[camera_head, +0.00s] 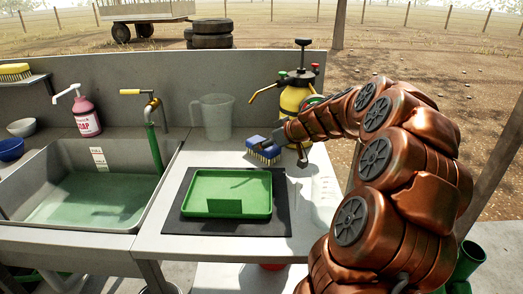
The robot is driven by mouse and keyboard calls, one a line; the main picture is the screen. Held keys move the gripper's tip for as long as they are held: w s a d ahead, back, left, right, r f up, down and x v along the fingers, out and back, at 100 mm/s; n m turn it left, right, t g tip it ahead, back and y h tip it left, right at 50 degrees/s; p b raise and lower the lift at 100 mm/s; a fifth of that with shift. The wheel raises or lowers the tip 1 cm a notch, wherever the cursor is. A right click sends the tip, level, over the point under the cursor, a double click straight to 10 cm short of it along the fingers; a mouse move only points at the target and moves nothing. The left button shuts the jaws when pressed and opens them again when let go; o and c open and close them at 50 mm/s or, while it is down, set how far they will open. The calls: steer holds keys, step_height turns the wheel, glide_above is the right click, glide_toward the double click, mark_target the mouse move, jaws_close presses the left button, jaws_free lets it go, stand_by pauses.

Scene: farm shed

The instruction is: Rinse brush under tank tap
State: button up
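A brush with a blue back and pale bristles (264,151) is at the back right of the grey bench, just behind the green tray. My gripper (287,143) is at the brush's right end, seen from behind and small. One dark finger part points down beside it; whether the fingers hold the brush cannot be made out. The tap (153,104) has a yellow lever and a green hose hanging down at the right rim of the sink (40,170). The sink holds pale green water. No stream from the tap is visible.
A green tray (228,212) lies on a dark mat (277,222). A clear jug (213,117) stands between tap and brush. A yellow sprayer (294,98) stands behind my gripper. A soap bottle (85,116), bowls (11,149) and a yellow brush (15,72) are at left.

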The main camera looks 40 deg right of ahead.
mark_target(256, 138)
steer(key=shift+p+x, duration=0.3)
steer(key=shift+x, duration=2.4)
steer(key=shift+c, duration=0.3)
steer(key=c, duration=1.3)
steer(key=shift+r, duration=0.55)
steer(key=c, duration=0.3)
step_height(256, 138, up, 2)
steer(key=shift+r, duration=0.1)
steer(key=shift+s+d+r, duration=0.15)
steer(key=shift+s+r, duration=0.1)
steer(key=s+d, duration=0.1)
steer(key=s, duration=0.4)
steer(key=s+d+r+b, duration=0.1)
steer(key=s, duration=0.4)
steer(key=s+d+b, duration=0.1)
steer(key=s+d, duration=0.1)
steer(key=s, duration=0.3)
steer(key=shift+r, duration=0.15)
